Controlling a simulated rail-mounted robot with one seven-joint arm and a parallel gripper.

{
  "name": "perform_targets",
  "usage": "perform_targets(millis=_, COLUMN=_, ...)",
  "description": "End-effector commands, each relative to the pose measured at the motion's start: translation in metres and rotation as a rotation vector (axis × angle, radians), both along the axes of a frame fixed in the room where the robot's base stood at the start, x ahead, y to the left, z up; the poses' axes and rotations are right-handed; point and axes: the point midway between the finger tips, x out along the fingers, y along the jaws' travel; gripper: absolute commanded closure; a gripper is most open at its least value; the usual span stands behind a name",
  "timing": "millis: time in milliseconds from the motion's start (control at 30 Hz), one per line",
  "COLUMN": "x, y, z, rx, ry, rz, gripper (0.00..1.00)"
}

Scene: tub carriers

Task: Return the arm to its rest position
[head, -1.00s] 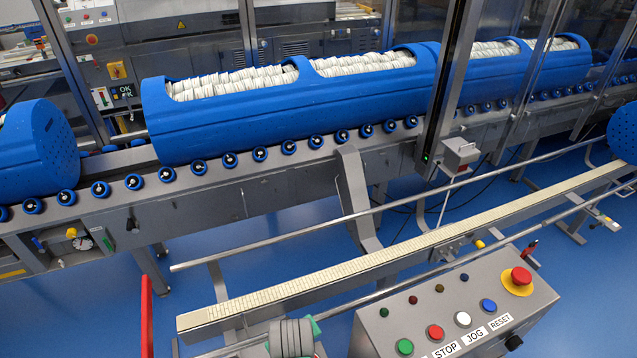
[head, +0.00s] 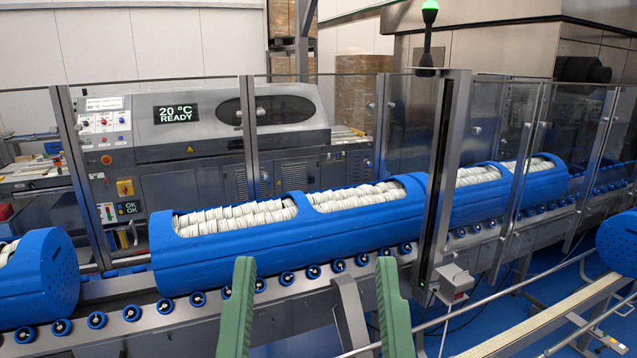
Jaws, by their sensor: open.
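My gripper (head: 316,264) is at the lower middle of the head view. Its two green fingers point up and stand wide apart, with nothing held between them. The rest of my arm is out of view below. Behind the fingers, a long blue tub carrier (head: 225,260) filled with rows of white items lies on the roller conveyor (head: 190,322). I see no contact between the fingers and the carrier.
Another blue carrier (head: 45,285) is at the left, and a blue end (head: 620,245) shows at the right edge. A clear guard with metal posts (head: 445,180) stands along the conveyor. A pale slatted rail (head: 530,325) is at lower right.

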Motion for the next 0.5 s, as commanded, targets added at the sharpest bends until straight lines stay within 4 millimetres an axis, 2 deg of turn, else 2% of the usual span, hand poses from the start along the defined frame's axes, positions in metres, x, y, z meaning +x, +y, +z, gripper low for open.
perform_targets(millis=33, x=0.000, y=0.000, z=0.056, rx=0.001, ry=0.001, rz=0.002, gripper=0.30)
perform_targets(millis=100, x=0.000, y=0.001, z=0.091, rx=0.002, ry=0.003, rz=0.004, gripper=0.30)
perform_targets(millis=200, x=0.001, y=0.001, z=0.132, rx=0.003, ry=0.004, rz=0.006, gripper=0.30)
perform_targets(millis=333, x=0.001, y=0.001, z=0.162, rx=0.005, ry=0.006, rz=0.008, gripper=0.30)
perform_targets(millis=500, x=0.001, y=0.002, z=0.169, rx=0.005, ry=0.007, rz=0.010, gripper=0.30)
